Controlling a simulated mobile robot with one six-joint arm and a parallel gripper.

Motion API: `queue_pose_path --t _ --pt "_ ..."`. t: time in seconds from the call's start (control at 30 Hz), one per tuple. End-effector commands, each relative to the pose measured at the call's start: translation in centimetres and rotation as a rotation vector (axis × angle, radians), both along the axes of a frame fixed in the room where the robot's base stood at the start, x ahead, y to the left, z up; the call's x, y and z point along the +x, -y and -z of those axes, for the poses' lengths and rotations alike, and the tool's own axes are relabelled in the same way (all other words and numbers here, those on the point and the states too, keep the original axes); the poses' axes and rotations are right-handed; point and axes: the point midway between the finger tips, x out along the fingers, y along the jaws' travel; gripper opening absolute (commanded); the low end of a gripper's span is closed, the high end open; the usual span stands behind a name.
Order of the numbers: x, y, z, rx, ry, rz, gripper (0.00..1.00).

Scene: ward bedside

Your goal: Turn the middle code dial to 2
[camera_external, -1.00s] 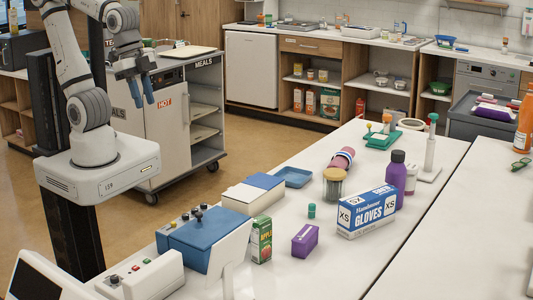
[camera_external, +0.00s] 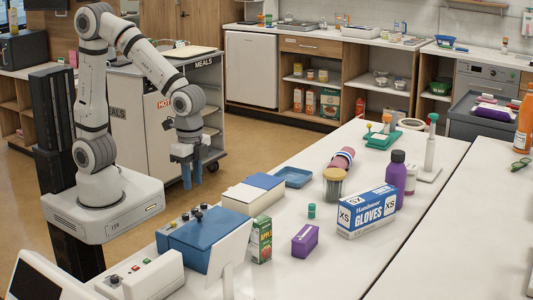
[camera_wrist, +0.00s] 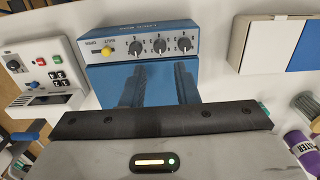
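The blue box (camera_external: 208,243) stands on the white counter. The middle code dial (camera_wrist: 160,46) sits between the left dial (camera_wrist: 135,48) and the right dial (camera_wrist: 184,44). Its small markings and pointer are too small to read surely.
A white control unit (camera_wrist: 46,72) with buttons stands left of the box. A white and blue box (camera_external: 240,198) stands to its right. A juice carton (camera_external: 261,240), a purple box (camera_external: 305,240) and a glove box (camera_external: 366,212) stand on the counter. The meal cart (camera_external: 150,125) is behind my arm.

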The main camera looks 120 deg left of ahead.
Motion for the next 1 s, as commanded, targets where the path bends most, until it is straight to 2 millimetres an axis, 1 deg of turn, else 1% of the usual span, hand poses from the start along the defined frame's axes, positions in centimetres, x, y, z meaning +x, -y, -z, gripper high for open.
queue_pose_path --t 0.13,0.4,0.5,0.63,0.87,1.0 --pt "0.0 0.0 1.6 -0.001 -0.005 0.0 0.28" --pt "0.0 0.0 5.9 0.0 -0.004 0.0 0.28" --pt "0.0 0.0 6.9 0.0 -0.003 0.0 0.28" --pt "0.0 0.0 7.5 0.0 -0.001 0.0 0.28" --pt "0.0 0.0 7.6 0.0 0.0 0.0 0.28" --pt "0.0 0.0 7.6 0.0 0.0 0.0 0.18"
